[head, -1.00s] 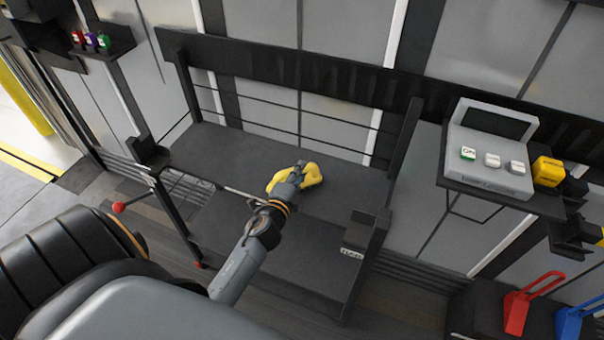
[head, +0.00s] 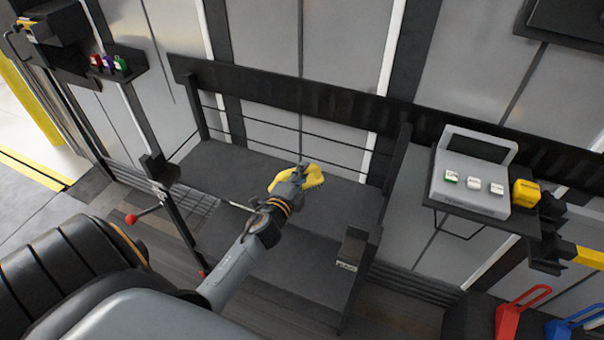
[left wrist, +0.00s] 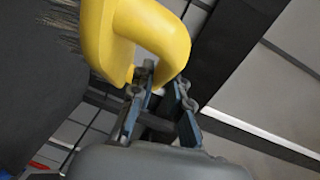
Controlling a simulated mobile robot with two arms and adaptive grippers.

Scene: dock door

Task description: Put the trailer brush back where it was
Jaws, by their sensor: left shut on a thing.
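The trailer brush (head: 312,176) is yellow and shows at the end of my left arm in the head view. In the left wrist view its curved yellow handle (left wrist: 172,32) fills the top, with dark bristles at the upper left. My left gripper (head: 297,176) is shut on the handle, over the dark shelf (head: 245,155) with thin rails behind it. In the left wrist view the fingers (left wrist: 163,85) close on the lower part of the handle. I cannot tell whether the brush touches the shelf.
Red (head: 508,318) and blue (head: 560,328) handled things sit at lower right. A red-knobbed lever (head: 131,219) juts out at left. Small coloured items sit on a ledge (head: 105,75).

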